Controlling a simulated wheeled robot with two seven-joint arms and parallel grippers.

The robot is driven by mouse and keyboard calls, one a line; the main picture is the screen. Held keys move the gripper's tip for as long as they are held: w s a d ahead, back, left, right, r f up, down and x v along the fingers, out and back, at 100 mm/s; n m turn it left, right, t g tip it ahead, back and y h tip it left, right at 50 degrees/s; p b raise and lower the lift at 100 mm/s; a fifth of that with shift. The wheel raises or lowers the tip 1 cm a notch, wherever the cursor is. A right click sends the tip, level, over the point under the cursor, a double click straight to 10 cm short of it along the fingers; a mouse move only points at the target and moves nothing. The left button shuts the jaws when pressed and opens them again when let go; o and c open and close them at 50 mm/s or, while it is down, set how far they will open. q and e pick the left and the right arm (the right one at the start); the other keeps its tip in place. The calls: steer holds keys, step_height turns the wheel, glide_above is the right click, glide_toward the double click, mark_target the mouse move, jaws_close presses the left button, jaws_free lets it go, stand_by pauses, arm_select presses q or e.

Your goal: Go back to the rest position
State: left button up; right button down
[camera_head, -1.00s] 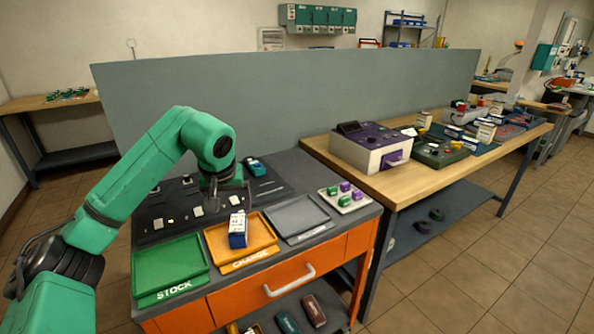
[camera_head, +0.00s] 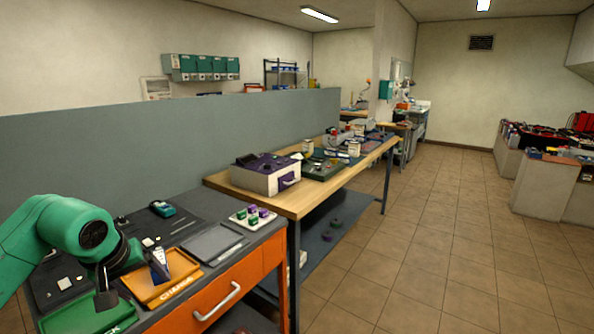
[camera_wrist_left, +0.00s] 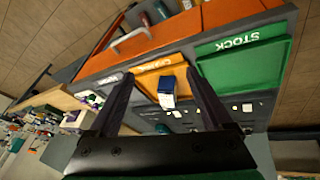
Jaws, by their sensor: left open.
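My left gripper (camera_head: 106,296) hangs at the lower left over the green STOCK tray (camera_head: 80,320), left of the orange CHARGE tray (camera_head: 184,266). In the left wrist view its two dark fingers (camera_wrist_left: 158,74) are spread with nothing between them. A blue and white box (camera_head: 160,266) stands in the CHARGE tray, apart from the gripper. The box also shows beyond the fingers in the left wrist view (camera_wrist_left: 167,92). My right gripper is in neither view.
A grey tray (camera_head: 212,244) and a white holder with green and purple pieces (camera_head: 252,217) lie on the orange-drawer bench. A wooden table (camera_head: 300,200) carries a white and purple device (camera_head: 266,174). A grey partition (camera_head: 130,150) stands behind. The tiled floor (camera_head: 430,230) is open at right.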

arm_select(q)
steer(key=d+r+n+t+h, duration=0.1)
steer(key=d+n+t+h, duration=0.15)
steer(key=d+h, duration=1.15)
steer(key=d+r+n+t+h, duration=0.2)
steer(key=d+r+n+t, duration=0.1)
steer(key=d+r+n, duration=0.8)
steer(key=w+a+n+t+y, duration=0.2)
steer(key=a+n+t+y, duration=0.7)
steer(key=n, duration=1.1)
steer(key=s+a+f+n+g+y, duration=0.1)
steer(key=a+f+n+g+y, duration=0.2)
steer(key=a+f+n+y, duration=0.45)
steer(key=s+a+f+n+g+y, duration=0.2)
steer(key=a+f+n, duration=0.2)
steer(key=f+n, duration=0.8)
steer(key=s+d+f+n+g+h, duration=0.35)
steer(key=s+f+n+g, duration=0.75)
steer(key=s+f, duration=0.6)
steer(key=s+f+g, duration=0.1)
steer(key=s+f, duration=0.1)
steer(key=f, duration=0.9)
steer(key=s+f, duration=0.2)
steer(key=f, duration=1)
steer(key=s+a+f+g, duration=0.1)
steer(key=s+a+f, duration=0.2)
steer(key=s+f, duration=1)
steer(key=s, duration=0.2)
steer(key=shift+s+f+m+y, duration=0.3)
steer(key=shift+s+m+y, duration=0.1)
